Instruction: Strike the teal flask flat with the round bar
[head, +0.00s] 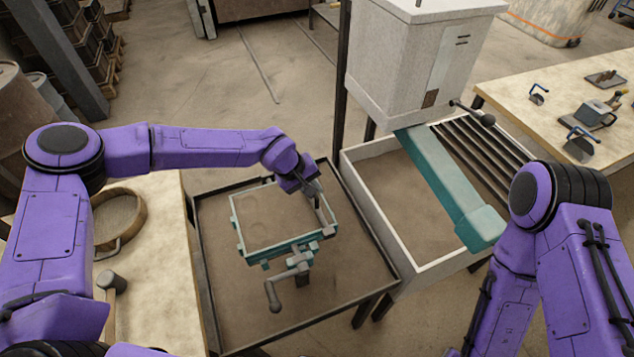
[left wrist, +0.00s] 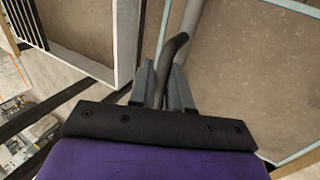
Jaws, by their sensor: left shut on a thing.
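The teal flask (head: 290,244) is an open square frame, filled with brown sand, on a dark-rimmed tray table in the head view. Its sand surface (left wrist: 250,75) and thin teal edges show in the left wrist view. My left gripper (head: 314,190) is at the flask's right side, shut on a dark, bent rod-like part. A grey round bar (left wrist: 194,18) runs from it; in the head view the bar (head: 326,213) lies along the flask's right edge. I cannot tell whether it touches the rim. My right gripper is out of view.
A crank handle (head: 274,297) sticks out in front of the flask. A grey hopper (head: 410,60) with a teal chute (head: 445,185) stands over a white-rimmed sand bin (head: 440,262) at right. A round sieve (head: 140,222) and a mallet (head: 112,283) lie on the left bench.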

